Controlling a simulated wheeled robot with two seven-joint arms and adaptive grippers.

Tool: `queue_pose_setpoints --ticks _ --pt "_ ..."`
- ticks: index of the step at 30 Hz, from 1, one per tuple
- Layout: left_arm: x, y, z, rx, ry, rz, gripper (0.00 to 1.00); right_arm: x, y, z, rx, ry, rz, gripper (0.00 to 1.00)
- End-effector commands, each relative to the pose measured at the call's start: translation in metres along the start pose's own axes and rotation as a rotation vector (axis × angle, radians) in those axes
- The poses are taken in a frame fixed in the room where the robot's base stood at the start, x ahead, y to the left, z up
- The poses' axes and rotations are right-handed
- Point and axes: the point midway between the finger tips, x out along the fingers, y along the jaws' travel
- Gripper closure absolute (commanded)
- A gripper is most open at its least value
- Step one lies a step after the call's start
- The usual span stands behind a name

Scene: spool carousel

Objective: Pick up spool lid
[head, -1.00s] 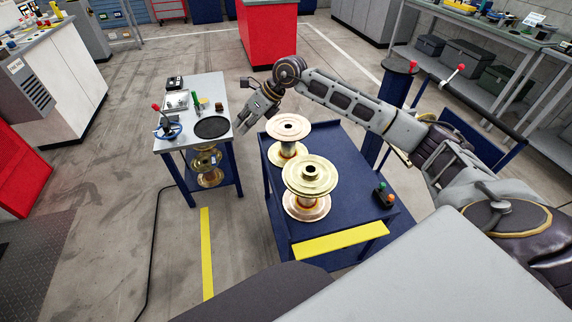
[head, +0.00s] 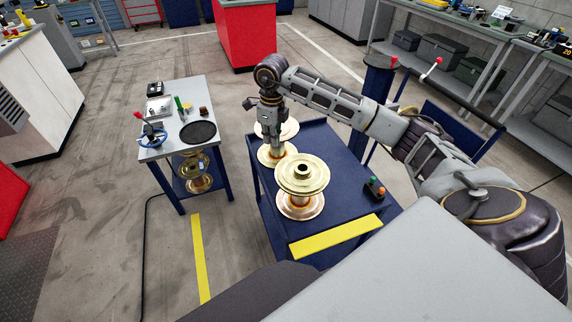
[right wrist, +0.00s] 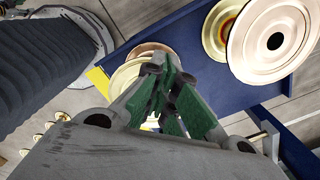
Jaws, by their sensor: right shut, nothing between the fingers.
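Two gold and copper spools stand upright on the blue cart (head: 340,165). The near spool (head: 302,175) is in full view. The far spool (head: 290,131) is partly hidden by my right gripper (head: 277,150). My right gripper points down there, shut and empty; whether it touches the spool I cannot tell. In the right wrist view its green-padded fingers (right wrist: 162,65) are together in front of one spool's flanges (right wrist: 135,68), with another spool (right wrist: 272,40) at upper right. No separate spool lid can be told apart from the flanges. My left gripper is out of view.
A grey-topped side table (head: 208,98) at left carries a black disc (head: 198,133), a tray and small tools, with more spools (head: 197,172) below. A control box (head: 374,188) sits on the cart's right side. Open floor lies between table and cart.

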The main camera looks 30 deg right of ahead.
Motion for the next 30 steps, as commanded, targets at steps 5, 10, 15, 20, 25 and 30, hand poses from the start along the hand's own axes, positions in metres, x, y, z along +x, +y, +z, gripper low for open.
queue_pose_setpoints --ticks 5,10,15,20,25,30 --pt "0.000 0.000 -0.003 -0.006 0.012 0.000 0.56 0.000 -0.001 -0.013 0.011 0.056 -0.003 1.00" --pt "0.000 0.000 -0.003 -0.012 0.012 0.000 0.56 0.000 -0.001 -0.013 0.019 0.056 -0.003 1.00" --pt "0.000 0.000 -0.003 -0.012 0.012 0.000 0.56 0.000 0.000 -0.012 0.019 0.055 -0.002 1.00" --pt "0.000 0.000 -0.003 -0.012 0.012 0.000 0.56 0.003 0.000 -0.013 0.019 0.056 -0.002 1.00" --pt "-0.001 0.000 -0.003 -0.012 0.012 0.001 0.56 0.012 0.000 -0.013 0.019 0.056 -0.001 1.00" --pt "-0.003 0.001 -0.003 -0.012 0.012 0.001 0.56 0.030 0.000 -0.014 0.019 0.057 0.000 1.00"
